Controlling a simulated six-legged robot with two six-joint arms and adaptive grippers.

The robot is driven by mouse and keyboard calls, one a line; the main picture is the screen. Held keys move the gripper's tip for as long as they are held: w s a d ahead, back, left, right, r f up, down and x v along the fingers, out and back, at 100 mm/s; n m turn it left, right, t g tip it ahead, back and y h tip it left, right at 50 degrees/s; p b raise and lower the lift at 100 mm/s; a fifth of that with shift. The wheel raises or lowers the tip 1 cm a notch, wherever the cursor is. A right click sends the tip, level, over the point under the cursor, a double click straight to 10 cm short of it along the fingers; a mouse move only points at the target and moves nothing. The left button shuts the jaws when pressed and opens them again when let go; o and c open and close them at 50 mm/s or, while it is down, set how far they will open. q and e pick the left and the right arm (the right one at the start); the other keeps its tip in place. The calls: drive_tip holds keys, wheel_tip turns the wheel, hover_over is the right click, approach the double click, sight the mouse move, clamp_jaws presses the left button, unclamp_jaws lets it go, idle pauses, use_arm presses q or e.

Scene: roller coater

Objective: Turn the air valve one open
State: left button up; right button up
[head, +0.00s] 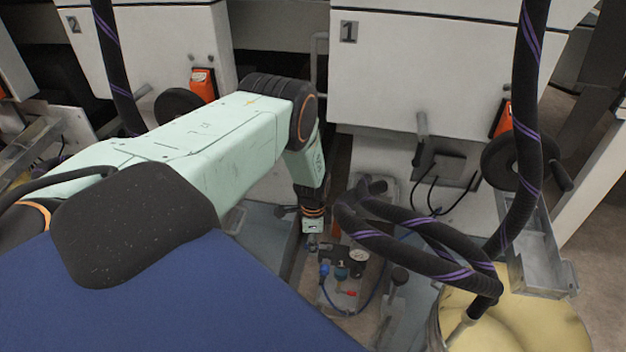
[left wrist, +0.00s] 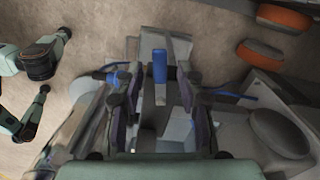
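A small air unit with a round gauge (head: 358,257), a blue fitting (head: 324,271) and a small red part (head: 350,293) sits low below machine panel 1. I cannot tell for certain which part is air valve one. In the left wrist view a blue upright handle (left wrist: 160,66) stands between the fingers of my left gripper (left wrist: 160,84). The fingers are apart, with a gap on each side of the handle. In the head view my left gripper (head: 319,241) points down at the back left of the gauge, mostly hidden by its wrist. My right gripper is not seen.
Thick black hoses with purple stripes (head: 415,240) loop just right of the air unit. A yellow drum (head: 520,315) stands at lower right. A black handwheel (head: 512,162) is on the right. White panel 1 (head: 440,75) rises behind. A thin blue hose (head: 372,292) curves beside the unit.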

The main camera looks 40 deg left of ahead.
use_arm(q)
drive_tip(key=shift+c, duration=0.2)
clamp_jaws()
idle(0.6)
